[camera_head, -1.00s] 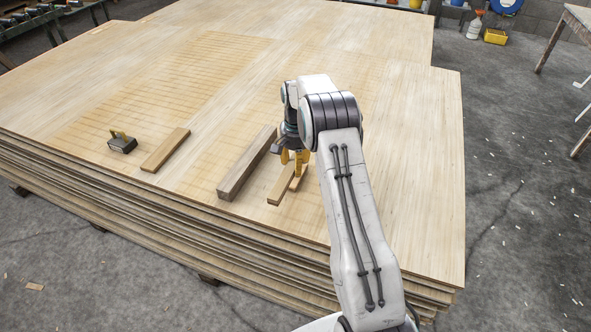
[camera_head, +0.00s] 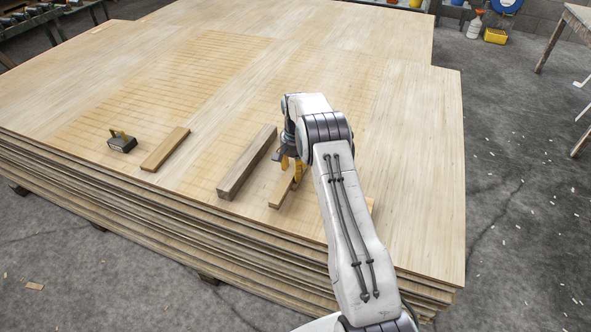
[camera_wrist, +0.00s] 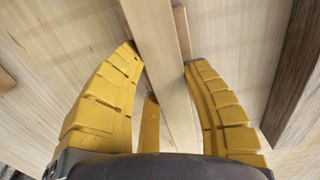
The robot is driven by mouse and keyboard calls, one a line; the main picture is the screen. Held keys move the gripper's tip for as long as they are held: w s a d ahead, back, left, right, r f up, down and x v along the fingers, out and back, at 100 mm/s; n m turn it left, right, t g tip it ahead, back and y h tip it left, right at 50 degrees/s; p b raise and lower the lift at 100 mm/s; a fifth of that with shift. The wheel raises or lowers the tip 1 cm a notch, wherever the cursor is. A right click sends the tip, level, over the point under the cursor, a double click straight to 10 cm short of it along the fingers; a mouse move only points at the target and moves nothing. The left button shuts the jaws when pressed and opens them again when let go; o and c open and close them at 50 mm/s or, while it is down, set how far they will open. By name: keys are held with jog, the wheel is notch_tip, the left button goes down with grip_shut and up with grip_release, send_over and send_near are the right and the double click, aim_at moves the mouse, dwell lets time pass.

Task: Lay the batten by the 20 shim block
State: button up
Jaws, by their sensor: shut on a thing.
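My gripper (camera_head: 291,172) is low over the panel stack, shut on a narrow pale wooden batten (camera_head: 279,195). In the wrist view the batten (camera_wrist: 153,35) runs between my yellow fingers (camera_wrist: 160,56). A second pale strip (camera_wrist: 180,20) shows just right of it there; I cannot tell whether they touch. A thick dark brown bar (camera_head: 240,172) lies left of my gripper, apart from the held batten. It also shows at the right edge of the wrist view (camera_wrist: 298,70). No number is readable on any piece, so I cannot tell which is the 20 shim block.
A flat light-brown strip (camera_head: 166,149) and a small black-and-yellow tool (camera_head: 122,143) lie farther left on the panel stack (camera_head: 420,140). A wooden piece (camera_head: 370,203) is mostly hidden behind my arm.

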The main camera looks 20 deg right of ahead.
jog(key=shift+f, duration=0.2)
jog(key=o, duration=1.2)
jog(key=shift+r, duration=0.1)
notch_tip(320, 180, up, 12)
jog(key=p, duration=0.2)
jog(key=s+a+r+n, duration=0.1)
jog(key=s+a+r, duration=0.15)
jog(key=r, duration=0.25)
jog(key=s+a+r+n, duration=0.1)
jog(key=s+a+r, duration=0.1)
jog(key=s+r, duration=0.25)
jog(key=s+a+r+n+t, duration=0.1)
jog(key=s+a+r+n, duration=0.2)
jog(key=s, duration=0.6)
jog(key=s+a+r+n+t, duration=0.1)
jog(key=s+a+r+n, duration=0.2)
jog(key=s, duration=0.6)
jog(key=s+a+f+n, duration=0.1)
jog(key=s+a+f, duration=0.1)
jog(key=s, duration=1)
jog(key=shift+s+f+t, duration=0.2)
jog(key=shift+s+t, duration=0.2)
